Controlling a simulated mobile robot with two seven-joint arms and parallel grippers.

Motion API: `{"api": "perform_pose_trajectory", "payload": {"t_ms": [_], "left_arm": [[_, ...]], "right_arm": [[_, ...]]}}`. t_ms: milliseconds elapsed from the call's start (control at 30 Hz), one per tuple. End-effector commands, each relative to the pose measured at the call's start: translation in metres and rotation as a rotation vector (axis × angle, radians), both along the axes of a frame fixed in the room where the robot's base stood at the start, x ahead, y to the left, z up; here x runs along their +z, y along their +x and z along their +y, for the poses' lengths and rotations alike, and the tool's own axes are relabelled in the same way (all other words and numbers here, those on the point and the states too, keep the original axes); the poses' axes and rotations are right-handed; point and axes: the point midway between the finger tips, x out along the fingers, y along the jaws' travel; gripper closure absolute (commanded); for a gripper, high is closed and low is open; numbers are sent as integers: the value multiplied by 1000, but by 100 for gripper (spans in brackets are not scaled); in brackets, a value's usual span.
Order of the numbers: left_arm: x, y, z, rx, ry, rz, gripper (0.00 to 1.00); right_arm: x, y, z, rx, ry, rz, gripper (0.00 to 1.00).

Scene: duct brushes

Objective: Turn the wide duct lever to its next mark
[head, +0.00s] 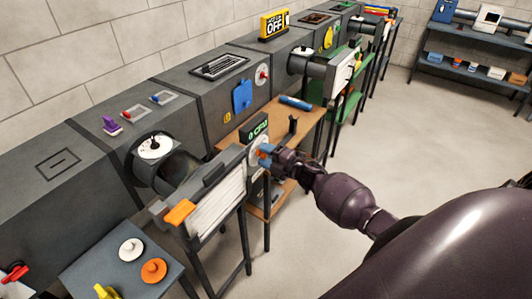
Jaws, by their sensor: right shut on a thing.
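My right gripper (272,155) reaches in from the right and is shut on a small blue lever (264,149). The lever sits at a pale round dial (254,157) on the end of a white filter box (216,208), just below a green-lit CFM display (256,130). The gripper hides part of the lever and dial, so I cannot read its mark. Another white dial with a black pointer (155,146) is on the duct to the left. My left gripper is not in view.
A grey duct (100,150) runs along the wall. An orange handle (180,212) juts from the filter box. A small table (105,250) at lower left holds white, orange and yellow pieces. A wooden bench (308,118) holds a blue cylinder (295,103). The floor at right is open.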

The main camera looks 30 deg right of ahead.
Motion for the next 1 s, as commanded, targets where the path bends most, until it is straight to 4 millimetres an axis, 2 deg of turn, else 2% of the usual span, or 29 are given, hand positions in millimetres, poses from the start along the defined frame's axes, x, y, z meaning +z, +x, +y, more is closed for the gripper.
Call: {"api": "perform_pose_trajectory", "payload": {"t_ms": [100, 500, 1000], "left_arm": [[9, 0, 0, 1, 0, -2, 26], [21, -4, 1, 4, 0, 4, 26], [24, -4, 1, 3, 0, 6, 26]], "right_arm": [[2, 0, -1, -1, 102, 44, 75], [3, 0, -1, -1, 405, 170, 75], [2, 0, -2, -1, 563, 235, 75]]}}
